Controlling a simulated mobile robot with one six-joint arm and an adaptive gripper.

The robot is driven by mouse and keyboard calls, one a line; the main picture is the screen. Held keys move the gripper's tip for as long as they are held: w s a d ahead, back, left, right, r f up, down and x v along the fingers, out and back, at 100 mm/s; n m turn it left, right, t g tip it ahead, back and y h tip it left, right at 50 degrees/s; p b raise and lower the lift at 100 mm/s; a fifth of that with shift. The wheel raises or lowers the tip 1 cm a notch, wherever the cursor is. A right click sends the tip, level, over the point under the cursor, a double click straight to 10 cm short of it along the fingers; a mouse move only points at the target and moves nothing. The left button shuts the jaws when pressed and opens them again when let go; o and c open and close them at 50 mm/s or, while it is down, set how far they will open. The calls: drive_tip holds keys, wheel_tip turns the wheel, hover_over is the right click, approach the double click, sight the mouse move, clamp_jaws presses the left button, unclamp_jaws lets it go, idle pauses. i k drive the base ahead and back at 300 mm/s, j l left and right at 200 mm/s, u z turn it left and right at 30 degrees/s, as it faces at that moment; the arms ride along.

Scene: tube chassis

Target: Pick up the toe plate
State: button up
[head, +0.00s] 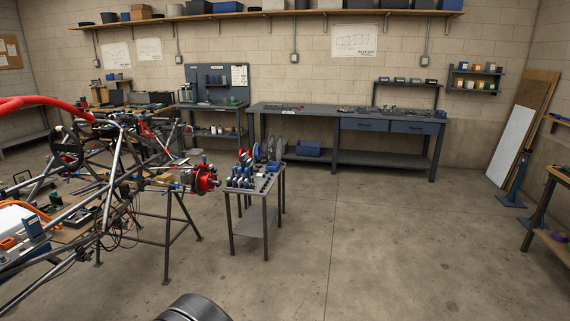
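I cannot single out the toe plate with certainty at this distance. A small metal stand (257,205) in the middle left has several small blue, red and dark items crowded on its top. Thin grey rounded pieces (271,147) stand upright at the back of that stand, and I cannot tell whether one is the toe plate. My gripper is not in view. A dark rounded part, probably of my arm, shows at the bottom edge.
A tube chassis (112,172) with a red hub (205,180) fills the left, close to the stand. A long workbench (345,118) runs along the back wall. White and brown panels (512,143) lean at the right. The concrete floor (390,235) is clear in the centre and right.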

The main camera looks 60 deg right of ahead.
sight(244, 158)
drive_tip(key=z, duration=1.7)
drive_tip(key=u, duration=2.55)
drive_tip(key=z, duration=2.5)
drive_tip(key=i+l+z, duration=0.25)
drive_tip(key=i, duration=0.45)
drive_tip(key=i+l+z, duration=0.25)
drive_tip(key=i, duration=0.45)
drive_tip(key=i+z, duration=0.25)
drive_tip(key=i, duration=0.5)
